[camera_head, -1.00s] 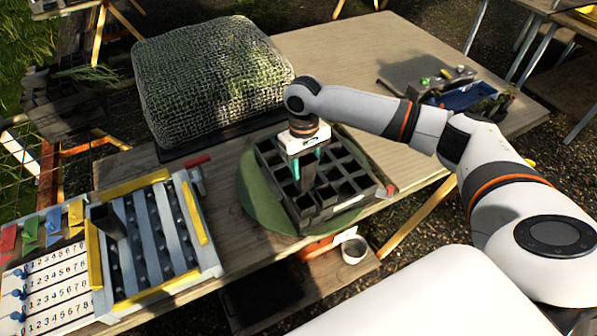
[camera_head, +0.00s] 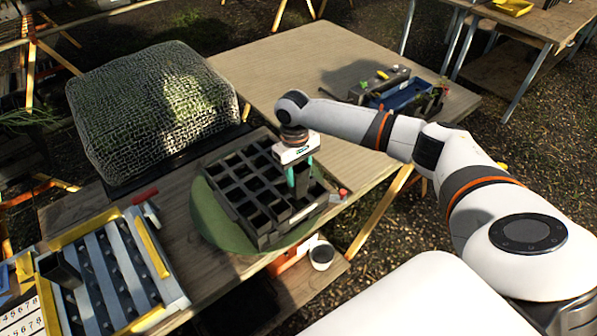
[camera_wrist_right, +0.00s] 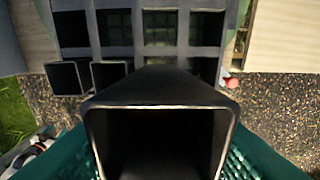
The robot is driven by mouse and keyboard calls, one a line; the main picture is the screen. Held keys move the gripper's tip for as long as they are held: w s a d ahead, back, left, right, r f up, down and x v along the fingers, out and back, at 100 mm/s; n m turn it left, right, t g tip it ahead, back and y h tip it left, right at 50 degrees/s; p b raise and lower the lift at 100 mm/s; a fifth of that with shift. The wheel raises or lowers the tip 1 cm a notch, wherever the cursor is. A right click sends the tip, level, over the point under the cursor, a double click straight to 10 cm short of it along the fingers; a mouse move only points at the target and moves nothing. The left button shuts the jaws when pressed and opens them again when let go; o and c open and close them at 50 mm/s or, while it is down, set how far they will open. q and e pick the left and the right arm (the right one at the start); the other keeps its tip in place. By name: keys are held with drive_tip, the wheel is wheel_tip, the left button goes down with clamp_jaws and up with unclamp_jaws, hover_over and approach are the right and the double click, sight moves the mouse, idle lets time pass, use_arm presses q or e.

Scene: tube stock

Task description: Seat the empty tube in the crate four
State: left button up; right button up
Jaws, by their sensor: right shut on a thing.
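My right gripper (camera_head: 299,174) is shut on a dark square tube (camera_head: 301,188), held upright over the right part of the dark crate (camera_head: 268,240). In the right wrist view the held tube (camera_wrist_right: 160,106) shows a dark open mouth between the teal fingers; the crate's cells (camera_wrist_right: 145,28) lie beyond it. I cannot tell whether its lower end is inside a cell. Two square tubes (camera_wrist_right: 68,78) show side by side at the crate's near edge, left of the held tube. My left gripper is out of view.
The crate rests on a round green mat (camera_head: 212,228) on a wooden table (camera_head: 330,60). A mesh-covered mound (camera_head: 150,105) stands behind it. At the left is a striped rack (camera_head: 105,280) with a dark tube (camera_head: 60,268) on it. A blue tray (camera_head: 402,95) lies at the far right.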

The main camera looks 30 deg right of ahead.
drive_tip(key=shift+f+b, duration=0.9)
drive_tip(key=shift+b, duration=0.1)
drive_tip(key=shift+r, duration=0.2)
drive_tip(key=shift+f+p, duration=0.25)
drive_tip(key=shift+p, duration=0.45)
drive_tip(key=shift+f, duration=0.1)
